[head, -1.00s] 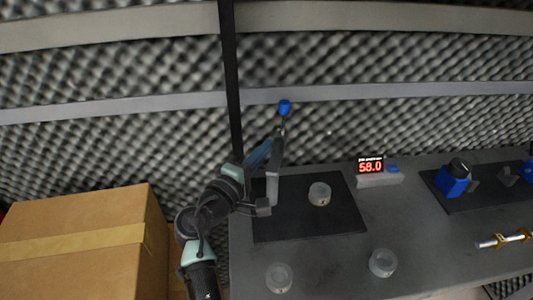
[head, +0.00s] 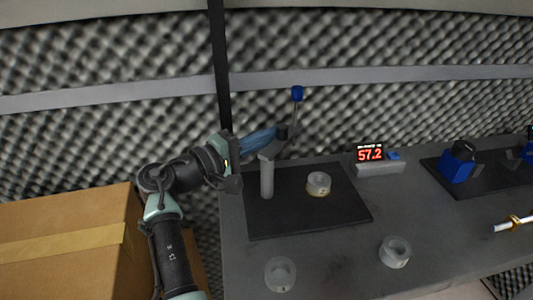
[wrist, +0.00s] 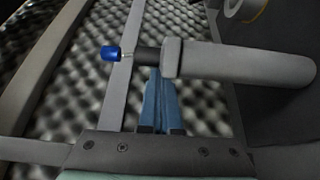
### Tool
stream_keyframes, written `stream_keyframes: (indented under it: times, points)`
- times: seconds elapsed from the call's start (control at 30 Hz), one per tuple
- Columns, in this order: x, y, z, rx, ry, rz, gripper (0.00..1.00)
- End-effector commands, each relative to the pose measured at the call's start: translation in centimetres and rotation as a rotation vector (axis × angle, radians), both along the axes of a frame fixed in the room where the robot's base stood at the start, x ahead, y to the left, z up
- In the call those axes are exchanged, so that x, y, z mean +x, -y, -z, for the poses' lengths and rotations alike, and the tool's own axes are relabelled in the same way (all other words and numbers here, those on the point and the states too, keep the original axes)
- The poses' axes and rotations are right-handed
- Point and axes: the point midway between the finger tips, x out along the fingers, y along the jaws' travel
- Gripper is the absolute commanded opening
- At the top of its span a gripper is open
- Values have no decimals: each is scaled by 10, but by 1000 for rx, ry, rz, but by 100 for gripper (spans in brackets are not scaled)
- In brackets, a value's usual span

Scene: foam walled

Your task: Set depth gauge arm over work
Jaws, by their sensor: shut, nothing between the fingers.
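The depth gauge stands at the mat's left side on an upright grey post (head: 267,180). Its arm (head: 282,143) reaches from the post top toward the back wall, with a blue tip (head: 297,93) raised at its end. The work, a pale ring (head: 318,183), sits on the mat to the right of the post; the arm is not over it. My gripper (head: 273,132) is shut and empty, its blue fingers beside the gauge arm near the post top. In the wrist view the fingers (wrist: 156,75) meet the gauge's dark section; I cannot tell whether they touch it.
A black mat (head: 345,213) lies on the grey table (head: 330,255). Two more rings (head: 280,273) (head: 395,251) lie in front. A display (head: 370,153) reading 57.2 stands behind right. A blue device (head: 458,165) is farther right. A cardboard box (head: 65,240) stands left.

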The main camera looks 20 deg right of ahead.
Motion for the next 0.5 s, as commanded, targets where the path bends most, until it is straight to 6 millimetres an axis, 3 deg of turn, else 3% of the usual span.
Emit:
stream_keyframes:
  times: [0.3, 0.5]
  points:
    - [-5, 11, 1, 0, -2, 186, 0]
    - [-9, 16, 1, 1, 0, 179, 0]
